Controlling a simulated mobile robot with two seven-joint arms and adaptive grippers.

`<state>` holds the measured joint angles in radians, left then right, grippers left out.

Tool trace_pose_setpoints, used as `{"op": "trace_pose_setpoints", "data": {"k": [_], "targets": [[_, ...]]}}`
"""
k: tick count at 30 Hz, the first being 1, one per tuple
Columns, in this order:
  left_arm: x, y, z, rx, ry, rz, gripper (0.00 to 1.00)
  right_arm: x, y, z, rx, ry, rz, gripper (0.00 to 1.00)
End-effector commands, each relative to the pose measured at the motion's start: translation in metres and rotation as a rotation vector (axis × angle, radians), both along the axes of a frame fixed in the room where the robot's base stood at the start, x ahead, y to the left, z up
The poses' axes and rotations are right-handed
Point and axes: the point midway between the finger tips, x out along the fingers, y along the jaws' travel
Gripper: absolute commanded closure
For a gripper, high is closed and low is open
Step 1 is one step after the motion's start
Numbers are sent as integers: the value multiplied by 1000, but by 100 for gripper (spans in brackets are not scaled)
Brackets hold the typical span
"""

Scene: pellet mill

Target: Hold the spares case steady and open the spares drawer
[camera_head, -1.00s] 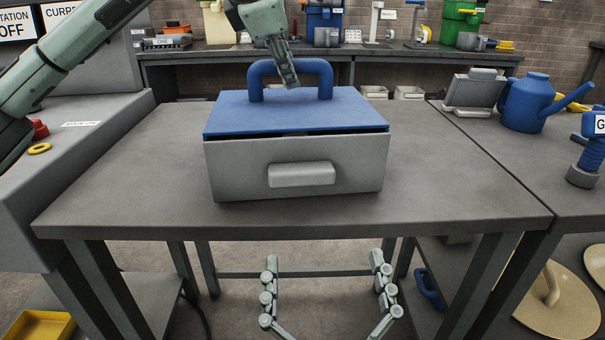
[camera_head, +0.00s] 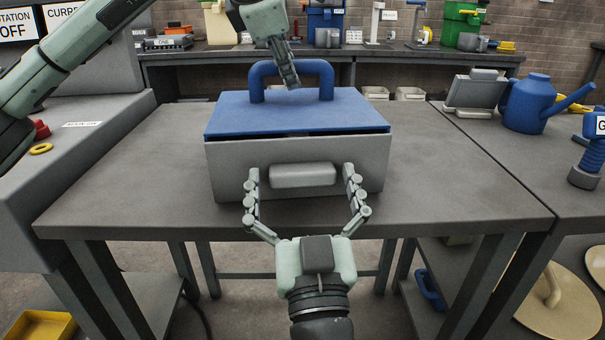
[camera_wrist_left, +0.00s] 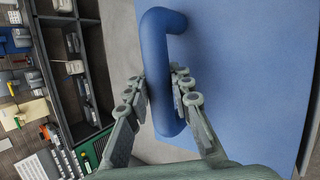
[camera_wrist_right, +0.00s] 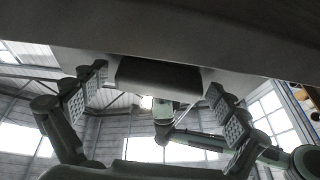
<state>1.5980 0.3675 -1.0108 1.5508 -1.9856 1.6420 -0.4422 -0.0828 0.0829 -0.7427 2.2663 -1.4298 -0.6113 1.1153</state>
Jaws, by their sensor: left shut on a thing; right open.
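The spares case stands on the grey table, with a blue lid (camera_head: 295,112) and a blue arched handle (camera_head: 258,80) on top. The grey spares drawer (camera_head: 228,168) forms its front and has a pale block pull (camera_head: 302,175). The drawer looks closed. My left gripper (camera_head: 292,82) is shut on the blue handle; the left wrist view shows its fingers on both sides of the bar (camera_wrist_left: 160,80). My right gripper (camera_head: 302,180) is open, with one finger on each side of the pull, apart from it. The dark pull (camera_wrist_right: 158,75) shows between its fingers in the right wrist view.
The table top (camera_head: 440,190) is clear on both sides of the case. A blue watering can (camera_head: 530,103) and a grey device (camera_head: 474,92) stand on the right bench. A panel with a red button (camera_head: 40,130) is at the left.

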Motion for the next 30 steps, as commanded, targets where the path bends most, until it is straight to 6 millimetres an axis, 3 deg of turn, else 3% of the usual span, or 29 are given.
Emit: {"op": "trace_pose_setpoints", "data": {"k": [1,8,25,30], "targets": [[-2,0,-8,7,17,0,100,1,0,0,0,0,0,2],[-2,0,-8,7,17,0,100,1,0,-1,0,1,0,3],[-2,0,-8,7,17,0,100,1,0,0,0,0,0,74],[-2,0,-8,7,17,0,100,-10,-1,-1,0,1,1,75]]}}
